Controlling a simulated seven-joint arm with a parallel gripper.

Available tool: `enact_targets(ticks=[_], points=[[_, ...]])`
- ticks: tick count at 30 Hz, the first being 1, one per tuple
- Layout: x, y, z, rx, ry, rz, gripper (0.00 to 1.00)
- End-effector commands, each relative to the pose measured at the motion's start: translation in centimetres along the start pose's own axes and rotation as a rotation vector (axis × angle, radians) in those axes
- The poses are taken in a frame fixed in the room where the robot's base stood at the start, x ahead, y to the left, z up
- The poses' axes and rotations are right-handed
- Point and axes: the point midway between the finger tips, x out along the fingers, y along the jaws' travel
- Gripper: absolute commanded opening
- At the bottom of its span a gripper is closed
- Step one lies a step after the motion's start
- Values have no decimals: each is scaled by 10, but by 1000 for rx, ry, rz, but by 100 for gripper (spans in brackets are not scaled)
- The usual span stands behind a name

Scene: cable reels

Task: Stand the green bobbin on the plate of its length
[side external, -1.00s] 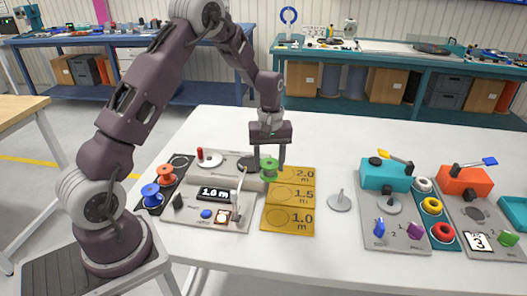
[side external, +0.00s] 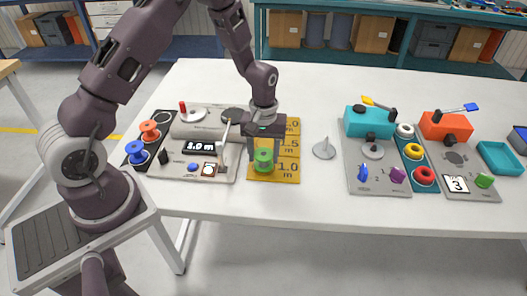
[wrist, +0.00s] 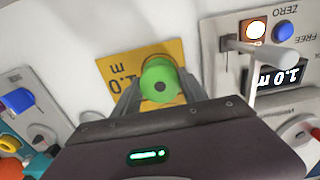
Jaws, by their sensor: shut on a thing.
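The green bobbin (side external: 263,160) is upright between the fingers of my gripper (side external: 263,165), which is shut on it. It is over the yellow 1.0 m plate (side external: 290,172), the one nearest the front edge. I cannot tell whether its base touches the plate. In the wrist view the bobbin (wrist: 160,84) is seen from above, covering much of the ring on the 1.0 m plate (wrist: 112,68). The 1.5 m plate (side external: 290,147) lies behind, and the 2.0 m plate (side external: 293,124) is partly hidden by my gripper. The measuring unit's display (side external: 200,146) reads 1.0 m.
A pale upright lever (side external: 225,140) stands on the measuring unit, close left of my gripper. An orange bobbin (side external: 149,130) and a blue bobbin (side external: 136,152) stand on the black strip at left. A grey cone-like stand (side external: 324,150) is to the right, with clear white table around it.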

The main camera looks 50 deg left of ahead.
Motion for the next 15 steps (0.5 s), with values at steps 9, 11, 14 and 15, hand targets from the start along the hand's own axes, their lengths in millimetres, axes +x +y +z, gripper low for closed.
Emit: enact_targets(ticks=[9, 11, 14, 15], points=[[6, 0, 0, 0, 0, 0, 75], [6, 0, 0, 0, 0, 0, 75], [6, 0, 0, 0, 0, 0, 75], [6, 0, 0, 0, 0, 0, 75]])
